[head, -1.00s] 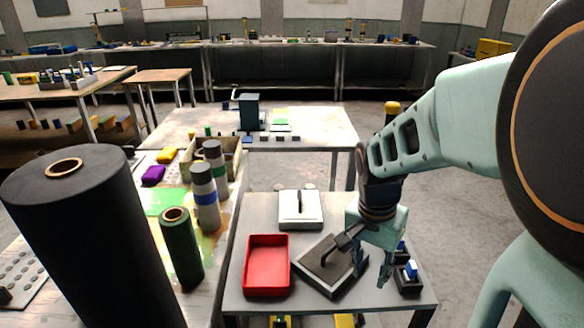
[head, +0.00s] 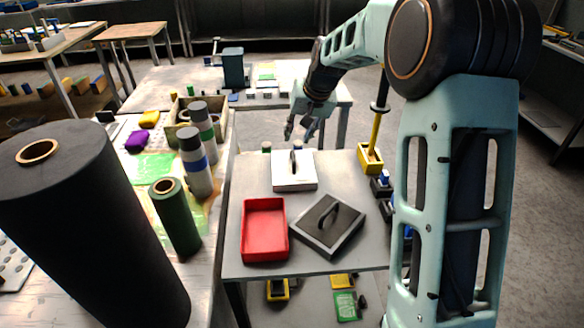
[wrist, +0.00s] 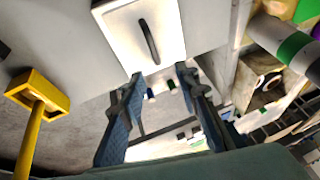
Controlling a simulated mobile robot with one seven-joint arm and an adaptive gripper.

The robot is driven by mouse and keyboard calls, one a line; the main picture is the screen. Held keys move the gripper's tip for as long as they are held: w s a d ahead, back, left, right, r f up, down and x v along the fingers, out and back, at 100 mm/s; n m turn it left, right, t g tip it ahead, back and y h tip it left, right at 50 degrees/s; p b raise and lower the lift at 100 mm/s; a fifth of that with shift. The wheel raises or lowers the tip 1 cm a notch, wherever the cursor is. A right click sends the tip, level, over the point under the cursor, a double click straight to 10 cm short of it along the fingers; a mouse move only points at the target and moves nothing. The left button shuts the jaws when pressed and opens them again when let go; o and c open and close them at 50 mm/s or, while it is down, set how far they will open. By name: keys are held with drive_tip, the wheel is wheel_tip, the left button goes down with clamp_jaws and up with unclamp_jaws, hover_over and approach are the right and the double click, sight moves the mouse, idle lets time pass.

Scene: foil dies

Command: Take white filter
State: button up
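The white filter (head: 293,172) appears to be the white square block with a dark upright handle on the grey table. It lies behind the red tray and the dark block. In the wrist view the white filter (wrist: 140,35) is at the top, its handle standing clear. My gripper (head: 302,130) is above the far edge of the white filter, apart from the handle. In the wrist view my gripper (wrist: 160,76) is open, with its two blue-grey fingers spread and nothing between them.
A red tray (head: 264,230) and a dark block with a handle (head: 327,224) sit in front of the white filter. A yellow block with a pole (head: 370,158) stands at the right. Rolls, including a green one (head: 175,220), stand on the left table.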

sight(293, 153)
drive_tip(key=x, duration=0.9)
drive_tip(key=shift+s+d+f, duration=0.15)
drive_tip(key=shift+d, duration=0.25)
clamp_jaws()
